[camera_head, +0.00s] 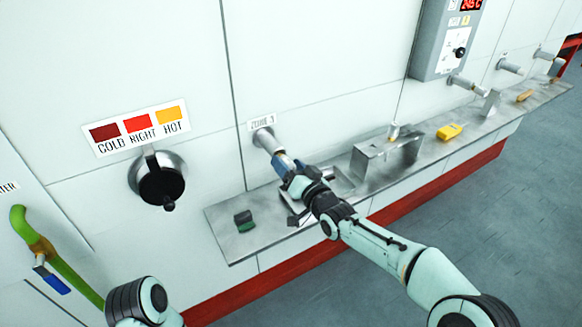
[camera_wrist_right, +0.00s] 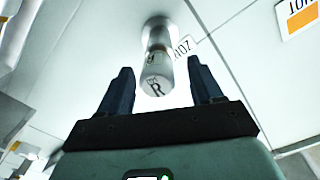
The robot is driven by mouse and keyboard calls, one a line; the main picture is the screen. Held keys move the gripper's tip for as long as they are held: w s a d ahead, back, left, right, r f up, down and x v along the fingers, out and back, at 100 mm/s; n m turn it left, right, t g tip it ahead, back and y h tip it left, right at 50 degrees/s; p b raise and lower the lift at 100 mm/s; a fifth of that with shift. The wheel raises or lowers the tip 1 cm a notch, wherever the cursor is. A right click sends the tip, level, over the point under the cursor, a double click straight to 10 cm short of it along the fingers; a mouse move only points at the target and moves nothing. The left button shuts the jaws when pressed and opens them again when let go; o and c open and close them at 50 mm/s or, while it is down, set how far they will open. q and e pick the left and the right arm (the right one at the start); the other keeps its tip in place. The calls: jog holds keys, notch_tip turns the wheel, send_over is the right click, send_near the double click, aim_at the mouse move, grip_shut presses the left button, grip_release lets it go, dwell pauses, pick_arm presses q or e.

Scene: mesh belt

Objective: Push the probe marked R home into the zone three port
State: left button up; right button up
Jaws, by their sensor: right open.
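The zone three port (camera_head: 262,138) is a pale tube standing out from the white wall under a small "ZONE 3" label (camera_head: 262,122). In the right wrist view, the probe (camera_wrist_right: 156,76) is a grey cylinder with a black R on its near end. It is in line with the wider port tube (camera_wrist_right: 158,28) and appears to sit in its mouth; I cannot tell how deep. My right gripper (camera_head: 286,164) is at the port's outer end. Its dark fingers (camera_wrist_right: 160,75) are open, one on each side of the probe's end, with gaps showing. My left gripper is out of view.
A metal shelf (camera_head: 222,222) runs along the wall below the port. On it are a dark green block (camera_head: 244,221), a metal stand (camera_head: 372,163) and a yellow object (camera_head: 450,131). A black rotary knob (camera_head: 160,184) and a green pipe (camera_head: 65,268) are at left.

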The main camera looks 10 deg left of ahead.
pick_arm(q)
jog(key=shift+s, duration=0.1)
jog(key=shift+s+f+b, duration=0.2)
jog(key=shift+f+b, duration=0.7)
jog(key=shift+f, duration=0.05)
pick_arm(e)
jog(key=v, duration=1.3)
jog(key=shift+s+d, duration=0.15)
